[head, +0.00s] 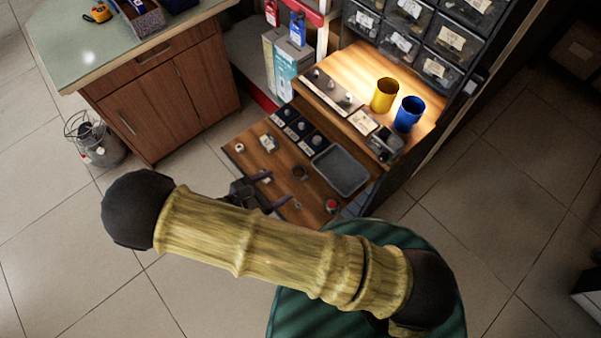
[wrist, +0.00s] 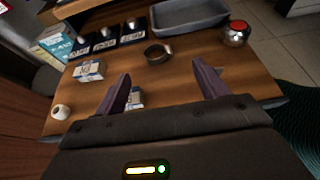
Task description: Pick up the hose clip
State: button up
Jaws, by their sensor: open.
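The hose clip (wrist: 158,60) is a dark metal ring lying on the wooden bench surface in the wrist view. It also shows small in the head view (head: 300,174), just beyond my fingers. My gripper (wrist: 161,76) is open with nothing between its two dark purple fingers. In the wrist view the clip appears ahead of the fingertips, between their lines, and apart from them. In the head view my gripper (head: 273,189) hangs over the near part of the board, partly hidden by my arm.
A grey tray (wrist: 190,20) lies behind the clip, and a red-topped jar (wrist: 236,35) stands right. A labelled box (wrist: 89,71) and a white fitting (wrist: 60,112) sit left. Another small box (wrist: 137,98) is partly behind my left finger. Yellow (head: 384,95) and blue (head: 408,114) cups stand higher up.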

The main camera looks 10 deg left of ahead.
aim_at(304, 170)
jog(key=shift+x, duration=1.6)
jog(key=x, duration=0.5)
jog(key=shift+w+a+f+b, duration=0.1)
jog(key=shift+w+a+b, duration=0.1)
jog(key=shift+b, duration=0.1)
jog(key=shift+c, duration=0.4)
jog(key=c, duration=0.9)
